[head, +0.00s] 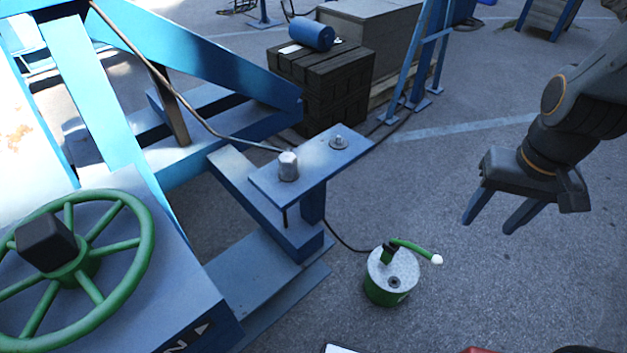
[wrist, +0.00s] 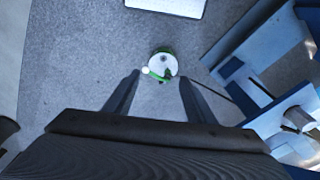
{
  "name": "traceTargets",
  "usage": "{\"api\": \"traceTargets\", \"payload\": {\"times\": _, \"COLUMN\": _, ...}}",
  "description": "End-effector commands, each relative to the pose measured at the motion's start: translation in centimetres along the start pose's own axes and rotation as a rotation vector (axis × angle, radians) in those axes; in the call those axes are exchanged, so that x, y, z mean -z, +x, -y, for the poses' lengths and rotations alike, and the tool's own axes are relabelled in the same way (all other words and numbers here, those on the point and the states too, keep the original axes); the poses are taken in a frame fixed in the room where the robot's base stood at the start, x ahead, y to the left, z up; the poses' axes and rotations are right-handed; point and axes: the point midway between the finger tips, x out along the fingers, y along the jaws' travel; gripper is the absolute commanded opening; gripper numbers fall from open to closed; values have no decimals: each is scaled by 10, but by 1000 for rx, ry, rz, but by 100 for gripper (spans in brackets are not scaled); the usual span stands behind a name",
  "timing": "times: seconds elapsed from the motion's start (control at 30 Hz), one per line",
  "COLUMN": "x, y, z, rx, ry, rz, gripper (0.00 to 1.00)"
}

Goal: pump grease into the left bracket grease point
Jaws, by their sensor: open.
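The grease pump (head: 388,290) is a green can with a pale grey lid, standing on the asphalt; its lever (head: 412,248) is green with a white end pointing right. The pump also shows in the wrist view (wrist: 165,57), seen between and beyond the fingers. A blue bracket plate (head: 312,160) carries a larger grey capped fitting (head: 288,166) and a smaller fitting (head: 338,142); I cannot tell which is the left grease point. A dark hose (head: 345,243) runs between pump and bracket. My gripper (head: 487,226) is open and empty, above and right of the pump, apart from it.
A green handwheel (head: 137,265) on a grey-blue box stands at lower left. Blue frame beams rise behind the bracket. A dark crate (head: 340,85) with a blue roll (head: 312,35) stands at the back. A white-topped object (wrist: 168,6) shows in the wrist view.

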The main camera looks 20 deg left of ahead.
Motion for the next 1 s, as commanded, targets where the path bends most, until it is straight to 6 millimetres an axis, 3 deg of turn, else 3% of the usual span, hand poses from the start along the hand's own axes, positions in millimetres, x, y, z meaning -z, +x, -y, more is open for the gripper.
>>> {"api": "traceTargets", "payload": {"times": 0.3, "x": 0, "y": 0, "z": 0, "rx": 0, "ry": 0, "rz": 0, "gripper": 50}}
{"api": "traceTargets", "payload": {"times": 0.6, "x": 0, "y": 0, "z": 0, "rx": 0, "ry": 0, "rz": 0, "gripper": 0}}
{"api": "traceTargets", "payload": {"times": 0.77, "x": 7, "y": 8, "z": 0, "rx": -2, "ry": -62, "rz": 6, "gripper": 0}}
{"api": "traceTargets", "payload": {"times": 1.0, "x": 45, "y": 54, "z": -6, "rx": -9, "ry": -440, "rz": 49, "gripper": 0}}
